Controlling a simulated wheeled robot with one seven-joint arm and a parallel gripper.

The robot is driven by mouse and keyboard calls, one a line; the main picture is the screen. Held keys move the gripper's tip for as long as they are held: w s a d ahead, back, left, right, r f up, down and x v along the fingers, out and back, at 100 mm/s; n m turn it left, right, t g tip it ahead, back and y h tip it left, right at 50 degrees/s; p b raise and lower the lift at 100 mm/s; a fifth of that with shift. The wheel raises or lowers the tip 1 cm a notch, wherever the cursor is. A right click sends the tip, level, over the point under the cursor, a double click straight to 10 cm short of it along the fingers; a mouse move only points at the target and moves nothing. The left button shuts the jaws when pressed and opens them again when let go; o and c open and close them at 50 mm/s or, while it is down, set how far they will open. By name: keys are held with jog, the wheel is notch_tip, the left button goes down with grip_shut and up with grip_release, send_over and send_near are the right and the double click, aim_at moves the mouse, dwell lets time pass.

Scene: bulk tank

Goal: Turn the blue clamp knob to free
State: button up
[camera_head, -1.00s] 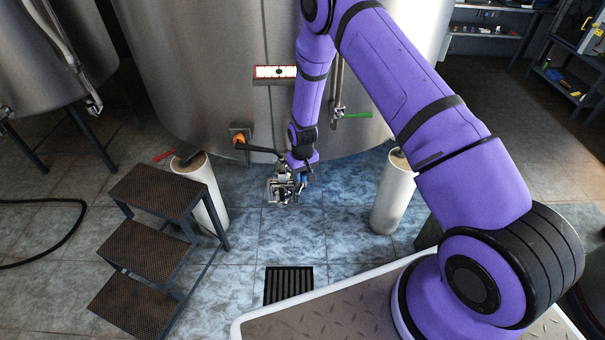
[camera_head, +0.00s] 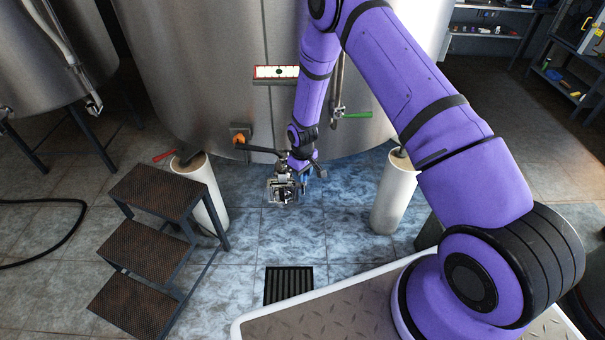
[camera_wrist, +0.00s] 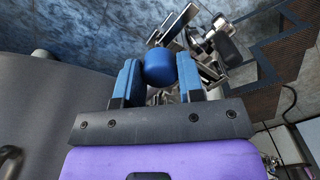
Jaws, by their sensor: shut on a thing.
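The blue clamp knob (camera_wrist: 160,67) is a round blue cap in the wrist view. My gripper (camera_wrist: 160,75) has its two blue-padded fingers on either side of the knob and is shut on it. A metal clamp fitting (camera_wrist: 205,45) shows behind and to the right of the knob in the wrist view. In the head view my gripper (camera_head: 300,175) is low in front of the tank, at the metal fitting (camera_head: 283,188). The knob is mostly hidden there by the gripper and wrist.
The steel tank (camera_head: 210,80) stands behind, with an orange-hubbed dark lever (camera_head: 262,149) and a green-handled valve (camera_head: 357,115). Dark steps (camera_head: 145,250) stand at the left. White leg posts (camera_head: 395,195) flank the fitting. A floor drain (camera_head: 288,284) lies in front.

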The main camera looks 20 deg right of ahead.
jog(key=o, duration=0.9)
jog(key=shift+r, duration=0.15)
notch_tip(320, 180, up, 11)
jog(key=shift+f, duration=0.2)
